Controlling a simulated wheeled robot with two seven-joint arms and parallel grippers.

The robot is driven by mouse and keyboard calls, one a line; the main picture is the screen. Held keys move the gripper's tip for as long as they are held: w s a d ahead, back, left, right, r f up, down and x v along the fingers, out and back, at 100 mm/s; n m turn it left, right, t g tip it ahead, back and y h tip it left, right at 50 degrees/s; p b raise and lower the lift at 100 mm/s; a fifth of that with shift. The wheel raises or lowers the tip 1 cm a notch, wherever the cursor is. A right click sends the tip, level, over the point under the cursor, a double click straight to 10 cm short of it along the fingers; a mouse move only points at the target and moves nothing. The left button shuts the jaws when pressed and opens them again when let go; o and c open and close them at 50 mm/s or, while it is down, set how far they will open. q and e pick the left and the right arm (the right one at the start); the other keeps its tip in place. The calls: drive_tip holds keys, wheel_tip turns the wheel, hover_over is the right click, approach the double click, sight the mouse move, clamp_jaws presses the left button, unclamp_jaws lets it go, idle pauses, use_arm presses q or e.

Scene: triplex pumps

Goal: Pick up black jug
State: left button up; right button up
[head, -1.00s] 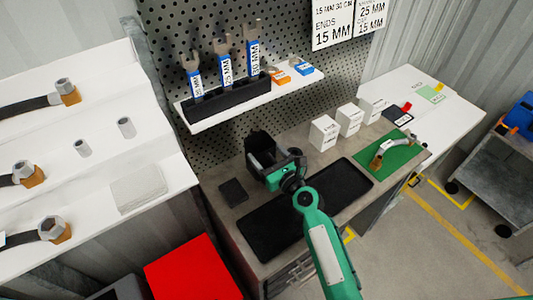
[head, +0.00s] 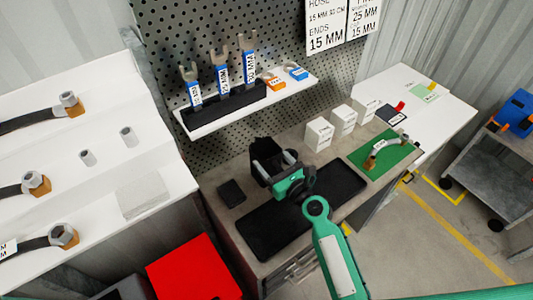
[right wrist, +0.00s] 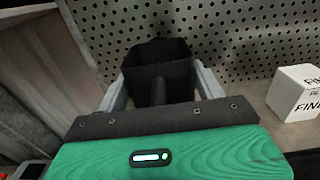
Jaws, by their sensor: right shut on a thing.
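The black jug (head: 262,150) is at the back of the grey workbench, in front of the pegboard. My right gripper (head: 272,172) is at the jug, its fingers shut on it. In the right wrist view the jug (right wrist: 158,62) stands between the two grey fingers of the right gripper (right wrist: 160,90), its handle pointing toward the gripper. Whether the jug's base touches the bench is hidden. My left gripper is not in view.
A wrench shelf (head: 240,108) hangs above.

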drive_tip(key=b+v, duration=0.1)
drive_tip(key=v, duration=1.4)
drive_tip(key=shift+r, duration=0.1)
drive_tip(key=shift+s+d, duration=0.1)
